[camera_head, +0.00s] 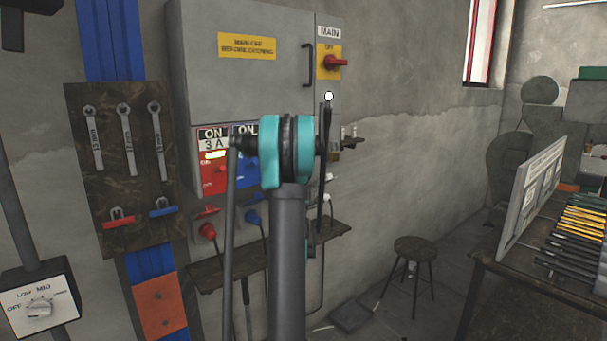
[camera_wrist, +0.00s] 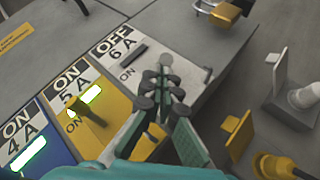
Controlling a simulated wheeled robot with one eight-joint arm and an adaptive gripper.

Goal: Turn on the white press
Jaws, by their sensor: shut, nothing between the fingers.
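In the wrist view, a white switch panel (camera_wrist: 172,62) is labelled "OFF 6 A" (camera_wrist: 114,43). It has a dark, unlit bar (camera_wrist: 132,55) with a small "ON" below it. My gripper (camera_wrist: 165,82) is shut and empty, with its fingertips over this white panel, right of the bar. Whether they touch it I cannot tell, and they hide part of the panel. In the head view, my arm's teal joint (camera_head: 285,150) covers this part of the cabinet, so the gripper is not clearly seen there. I cannot make out the white press itself.
The yellow "ON 5 A" panel (camera_wrist: 102,128) and blue "ON 4 A" panel (camera_wrist: 58,152) are lit. The grey cabinet (camera_head: 245,85) has a red main switch (camera_head: 335,63) and a red "ON 3 A" panel (camera_head: 212,176). Plugs on cords hang below. A stool (camera_head: 415,247) stands right.

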